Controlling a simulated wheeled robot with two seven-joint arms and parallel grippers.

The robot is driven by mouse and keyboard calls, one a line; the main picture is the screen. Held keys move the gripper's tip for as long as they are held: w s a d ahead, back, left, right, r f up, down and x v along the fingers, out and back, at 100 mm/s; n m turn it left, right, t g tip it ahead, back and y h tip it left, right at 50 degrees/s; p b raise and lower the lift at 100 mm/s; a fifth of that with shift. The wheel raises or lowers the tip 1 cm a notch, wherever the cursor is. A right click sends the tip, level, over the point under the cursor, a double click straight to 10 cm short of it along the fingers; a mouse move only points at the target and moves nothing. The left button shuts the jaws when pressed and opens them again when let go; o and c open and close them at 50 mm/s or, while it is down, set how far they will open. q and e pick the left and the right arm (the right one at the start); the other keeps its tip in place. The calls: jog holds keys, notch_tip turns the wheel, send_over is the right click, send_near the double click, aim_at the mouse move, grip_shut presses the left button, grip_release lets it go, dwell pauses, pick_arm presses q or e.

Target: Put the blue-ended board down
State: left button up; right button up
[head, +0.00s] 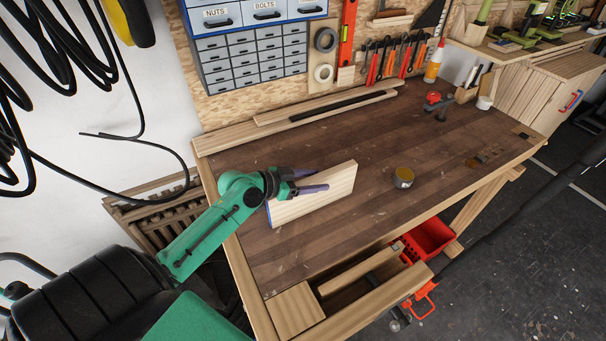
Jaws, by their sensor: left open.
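The blue-ended board (318,198) is a pale wooden board on the left part of the workbench top (345,245). Its blue end (269,216) faces left, toward my arm. It seems to stand on its long edge on the bench, with a broad face toward me. My left gripper (312,183) is open at the board's left half, its dark fingers reaching along the upper part of the board. Whether the fingers touch the board is hard to tell. My right gripper is not in view.
A small round tin (403,177) stands right of the board. A red-handled clamp (436,105) is at the back right. Long wood strips (300,118) lie along the back edge. A red crate (428,238) sits below the front edge. The bench middle is mostly clear.

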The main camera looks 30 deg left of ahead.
pick_arm(q)
jog(key=b+v, duration=0.2)
jog(key=v, duration=0.8)
jog(key=shift+s+a+b, duration=0.25)
jog(key=shift+s+b, duration=0.05)
jog(key=shift+s+a+r, duration=0.2)
jog(key=shift+s+r, duration=0.05)
jog(key=shift+s, duration=0.2)
jog(key=shift+r, duration=0.1)
